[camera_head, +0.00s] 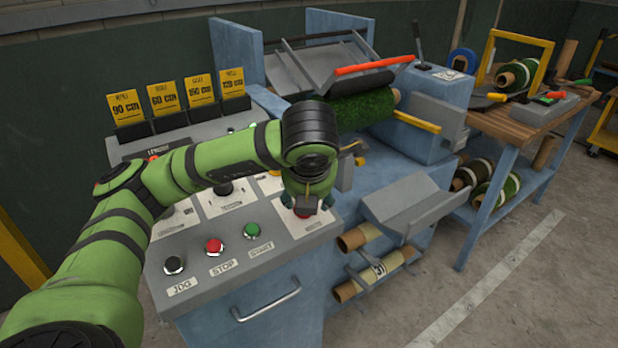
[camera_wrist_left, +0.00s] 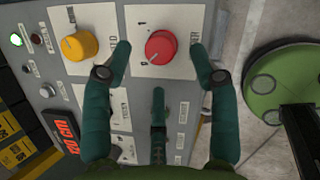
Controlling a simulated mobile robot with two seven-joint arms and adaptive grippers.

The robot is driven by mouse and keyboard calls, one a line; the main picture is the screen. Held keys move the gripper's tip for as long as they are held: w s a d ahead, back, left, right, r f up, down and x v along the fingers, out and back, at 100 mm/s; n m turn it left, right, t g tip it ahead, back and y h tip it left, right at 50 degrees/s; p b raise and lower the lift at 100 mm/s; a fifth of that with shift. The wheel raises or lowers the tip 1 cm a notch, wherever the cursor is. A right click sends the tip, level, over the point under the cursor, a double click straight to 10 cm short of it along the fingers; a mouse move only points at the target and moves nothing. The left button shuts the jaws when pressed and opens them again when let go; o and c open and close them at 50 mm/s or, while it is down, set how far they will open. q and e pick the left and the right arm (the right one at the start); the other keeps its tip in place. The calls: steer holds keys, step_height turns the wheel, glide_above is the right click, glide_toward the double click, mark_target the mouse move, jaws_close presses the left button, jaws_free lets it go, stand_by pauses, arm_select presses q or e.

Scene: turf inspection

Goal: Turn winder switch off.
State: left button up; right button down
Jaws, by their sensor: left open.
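My left gripper (camera_head: 305,204) is open above the right end of the grey control panel (camera_head: 182,252). In the left wrist view, a round red knob (camera_wrist_left: 161,47) on a light plate lies between the tips of my open left gripper (camera_wrist_left: 160,58). A 0 and a 1 seem to be marked beside the knob; its pointer setting is hard to read. The plate's lettering is partly hidden and I cannot read it for certain. The fingers look apart from the knob. In the head view the gripper covers most of this spot. My right gripper is not in view.
A yellow knob (camera_wrist_left: 79,43) sits beside the red one. A green lamp (camera_wrist_left: 16,40) is lit. The panel front carries a black JOG button (camera_head: 174,264), red STOP button (camera_head: 214,246) and green START button (camera_head: 251,230). Yellow length cards (camera_head: 163,97) stand behind.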

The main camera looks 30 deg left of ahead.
arm_select(q)
steer(key=v, duration=0.7)
steer(key=shift+d+r, duration=0.2)
steer(key=shift+s, duration=0.15)
steer(key=shift+f, duration=0.1)
